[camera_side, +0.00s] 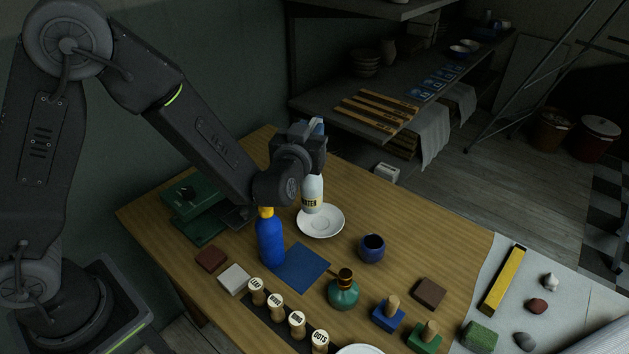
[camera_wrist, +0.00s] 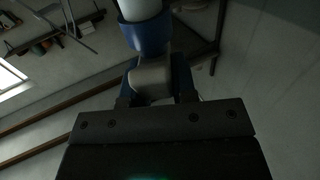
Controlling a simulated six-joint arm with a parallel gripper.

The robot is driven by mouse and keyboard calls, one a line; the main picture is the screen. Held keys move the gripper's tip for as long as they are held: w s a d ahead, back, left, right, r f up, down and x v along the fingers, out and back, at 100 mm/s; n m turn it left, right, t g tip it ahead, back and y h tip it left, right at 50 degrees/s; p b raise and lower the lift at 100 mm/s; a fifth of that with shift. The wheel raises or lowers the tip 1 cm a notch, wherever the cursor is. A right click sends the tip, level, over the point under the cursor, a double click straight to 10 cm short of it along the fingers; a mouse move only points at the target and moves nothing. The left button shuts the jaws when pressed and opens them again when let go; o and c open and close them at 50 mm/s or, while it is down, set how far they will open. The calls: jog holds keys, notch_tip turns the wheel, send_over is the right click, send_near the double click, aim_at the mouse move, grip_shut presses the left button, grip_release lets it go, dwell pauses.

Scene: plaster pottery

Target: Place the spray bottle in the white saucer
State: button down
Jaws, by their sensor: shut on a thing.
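A white spray bottle (camera_side: 312,193) with a dark "WATER" label stands upright below my gripper (camera_side: 312,152). The gripper is shut on its upper part, which is mostly hidden by the gripper in the side view. In the wrist view, a blue and white part of the bottle (camera_wrist: 148,36) shows beyond my gripper (camera_wrist: 158,85). The white saucer (camera_side: 331,228) lies on the wooden table. The bottle's base overlaps the saucer's back left part in the side view. I cannot tell whether it touches the saucer or hangs just above it.
A blue bottle with a yellow top (camera_side: 270,240) stands left of the saucer, beside a blue mat (camera_side: 303,268). A dark blue pot (camera_side: 372,248) and a green jar (camera_side: 343,291) stand in front.

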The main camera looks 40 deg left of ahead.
jog(key=shift+f, duration=3.4)
jog(key=shift+f, duration=0.35)
jog(key=c, duration=0.9)
grip_release()
